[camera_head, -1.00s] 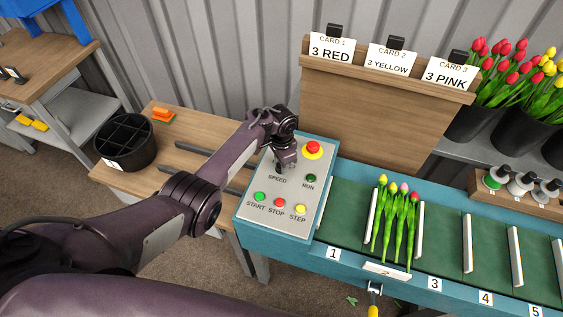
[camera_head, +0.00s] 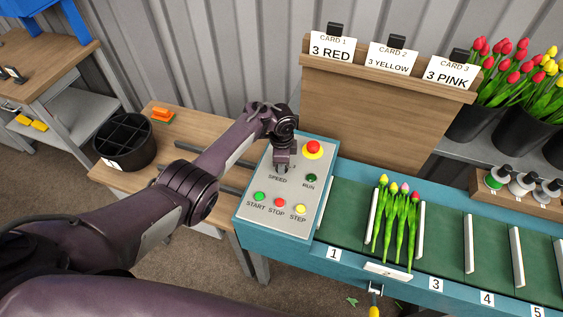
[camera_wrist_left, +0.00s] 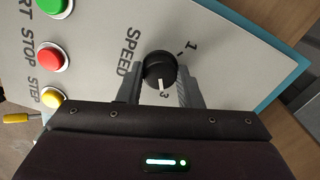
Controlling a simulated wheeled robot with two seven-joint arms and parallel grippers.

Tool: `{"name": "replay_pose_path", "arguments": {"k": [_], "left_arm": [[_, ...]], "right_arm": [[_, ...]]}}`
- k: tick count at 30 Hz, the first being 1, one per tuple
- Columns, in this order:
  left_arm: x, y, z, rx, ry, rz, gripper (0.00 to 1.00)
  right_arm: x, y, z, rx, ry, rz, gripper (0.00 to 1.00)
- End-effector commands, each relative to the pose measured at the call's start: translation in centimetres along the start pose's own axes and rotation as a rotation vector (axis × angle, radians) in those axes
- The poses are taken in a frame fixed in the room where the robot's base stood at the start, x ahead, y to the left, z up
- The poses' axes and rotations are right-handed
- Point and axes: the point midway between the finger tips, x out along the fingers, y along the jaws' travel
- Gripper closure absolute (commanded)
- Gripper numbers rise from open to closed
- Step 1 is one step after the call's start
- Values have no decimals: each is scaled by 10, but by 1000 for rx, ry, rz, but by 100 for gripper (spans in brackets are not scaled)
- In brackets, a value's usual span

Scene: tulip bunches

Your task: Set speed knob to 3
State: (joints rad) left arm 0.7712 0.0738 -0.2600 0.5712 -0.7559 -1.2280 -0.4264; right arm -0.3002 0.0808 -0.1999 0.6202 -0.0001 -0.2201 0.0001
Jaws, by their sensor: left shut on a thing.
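The grey control panel (camera_head: 262,212) carries a black speed knob (camera_wrist_left: 159,68) above the SPEED label. My left gripper (camera_head: 282,168) reaches down onto the panel and mostly hides the knob in the head view. In the left wrist view its two fingers are on either side of the knob, shut on it. The knob's white pointer line faces the printed 3 (camera_wrist_left: 163,94). The printed 1 (camera_wrist_left: 192,46) is visible too; a printed 2 is not seen. My right gripper is not in view.
Green start (camera_head: 260,196), red stop (camera_head: 280,202) and yellow step (camera_head: 300,209) buttons sit close below the knob. A dark green run button (camera_head: 311,178) and red emergency button (camera_head: 313,148) are to the right. Tulips (camera_head: 396,220) lie on the conveyor.

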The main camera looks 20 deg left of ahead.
Motion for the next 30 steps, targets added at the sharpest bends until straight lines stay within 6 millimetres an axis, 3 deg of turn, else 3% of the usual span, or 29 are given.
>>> {"name": "replay_pose_path", "arguments": {"k": [9,10,14,23,30], "left_arm": [[-1,-1,0,4,1,-2,91],[-1,-1,0,4,1,-2,64],[-1,-1,0,3,1,-2,47],[-2,0,0,2,1,-1,46],[-34,-1,-1,3,3,-4,46]], "right_arm": [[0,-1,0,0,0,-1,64],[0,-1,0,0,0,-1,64],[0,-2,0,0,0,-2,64],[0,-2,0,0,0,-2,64],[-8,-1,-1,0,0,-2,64]]}}
